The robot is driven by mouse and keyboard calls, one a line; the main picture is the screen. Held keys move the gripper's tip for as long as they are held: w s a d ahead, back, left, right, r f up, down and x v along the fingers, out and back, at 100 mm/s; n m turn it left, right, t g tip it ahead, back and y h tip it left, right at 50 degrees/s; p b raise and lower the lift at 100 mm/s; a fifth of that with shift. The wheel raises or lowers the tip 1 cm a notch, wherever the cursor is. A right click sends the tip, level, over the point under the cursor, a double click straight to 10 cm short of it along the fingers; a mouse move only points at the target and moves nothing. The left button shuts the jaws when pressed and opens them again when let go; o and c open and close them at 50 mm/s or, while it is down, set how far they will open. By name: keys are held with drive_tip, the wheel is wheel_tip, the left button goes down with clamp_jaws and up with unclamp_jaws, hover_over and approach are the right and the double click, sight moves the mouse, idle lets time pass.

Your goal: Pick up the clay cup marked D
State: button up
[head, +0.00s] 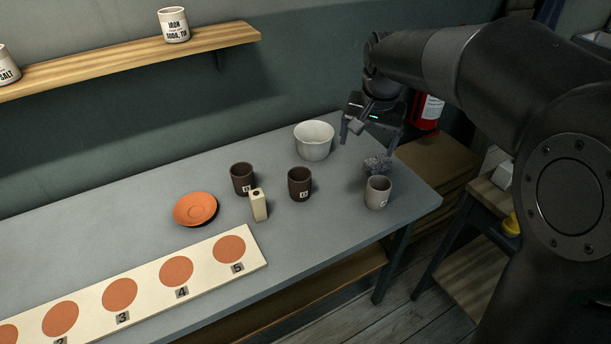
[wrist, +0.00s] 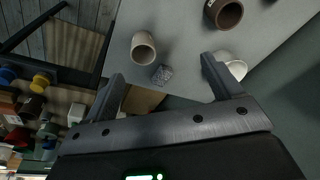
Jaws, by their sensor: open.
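Two dark brown cups stand upright on the grey table, a left one (head: 243,179) and a middle one (head: 300,184). A taupe cup (head: 378,192) stands at the right with a mark like C. The middle cup's mark looks like D, but the small marks are hard to read. One dark brown cup (wrist: 226,13) is at the top of the wrist view, and the taupe cup (wrist: 144,50) is left of it. My gripper (head: 369,142) is open and empty above the table's back right, apart from the cups; its fingers show in the wrist view (wrist: 163,68).
A white bowl (head: 314,140) stands behind the cups. A grey rough lump (head: 377,166) lies behind the taupe cup. A cream block (head: 258,205) stands before the dark cups, near an orange saucer (head: 195,209). A numbered board (head: 205,261) lies along the front edge.

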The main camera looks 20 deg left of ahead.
drive_tip(key=w+a+f+g, duration=0.1)
drive_tip(key=w+a+f, duration=0.45)
drive_tip(key=a, duration=0.35)
approach(300, 185)
drive_tip(key=w, duration=0.4)
drive_tip(key=shift+g+h, duration=0.4)
drive_tip(key=shift+a+f, duration=0.3)
drive_tip(key=shift+f, duration=1.7)
drive_tip(key=shift+a+f, duration=0.3)
drive_tip(key=shift+f, duration=1.7)
drive_tip(key=shift+a+f, duration=0.3)
drive_tip(key=shift+f, duration=1.7)
drive_tip(key=c, duration=1.2)
